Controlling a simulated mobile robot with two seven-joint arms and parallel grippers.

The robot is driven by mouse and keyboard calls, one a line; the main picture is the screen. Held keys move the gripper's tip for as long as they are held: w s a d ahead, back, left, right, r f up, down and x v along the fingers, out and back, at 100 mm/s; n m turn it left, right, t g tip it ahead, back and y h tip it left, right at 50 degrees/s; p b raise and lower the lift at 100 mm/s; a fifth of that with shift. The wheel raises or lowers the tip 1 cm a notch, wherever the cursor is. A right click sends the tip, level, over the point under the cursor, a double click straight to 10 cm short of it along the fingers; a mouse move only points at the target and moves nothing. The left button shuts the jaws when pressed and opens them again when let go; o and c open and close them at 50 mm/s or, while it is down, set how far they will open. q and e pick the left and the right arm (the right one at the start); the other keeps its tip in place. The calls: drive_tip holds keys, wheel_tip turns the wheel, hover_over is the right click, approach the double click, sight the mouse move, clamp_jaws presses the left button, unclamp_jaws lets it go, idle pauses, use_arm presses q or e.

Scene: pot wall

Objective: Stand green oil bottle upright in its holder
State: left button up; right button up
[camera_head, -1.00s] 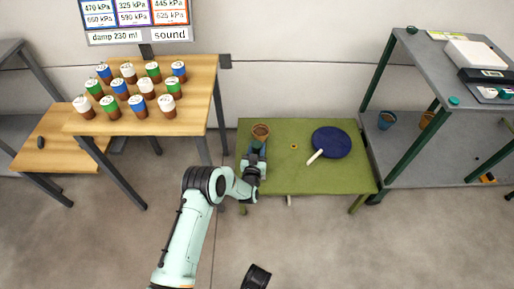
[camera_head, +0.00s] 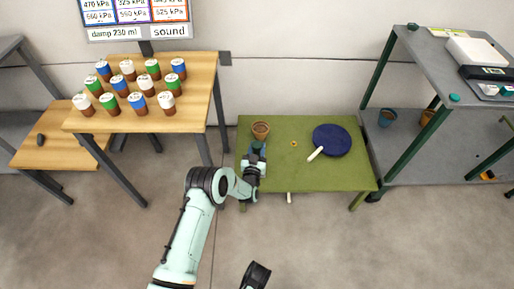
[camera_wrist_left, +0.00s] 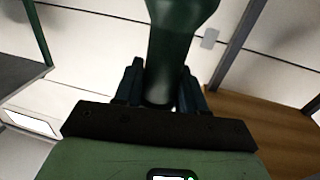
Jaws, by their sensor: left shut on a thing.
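My left gripper (camera_head: 255,157) is over the left part of the green table, just in front of a brown pot. It is shut on the dark green oil bottle (camera_wrist_left: 174,45), which stands out between the dark fingers in the left wrist view. In the head view the bottle (camera_head: 256,147) shows only as a small dark green shape at the fingertips, apart from the pot, its tilt hard to tell. I cannot make out a bottle holder.
The green table (camera_head: 300,178) bears the brown pot (camera_head: 260,130), a small orange ring (camera_head: 294,143) and a blue round paddle (camera_head: 332,139) with a pale handle. A wooden table (camera_head: 203,85) with several cans stands left, a grey shelf (camera_head: 440,165) right.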

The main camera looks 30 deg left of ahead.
use_arm(q)
drive_tip(key=shift+f, duration=0.4)
drive_tip(key=o, duration=1.8)
drive_tip(key=shift+r, duration=0.15)
drive_tip(key=shift+r+p, duration=2.75)
drive_tip(key=shift+r, duration=1.15)
drive_tip(key=shift+f, duration=0.1)
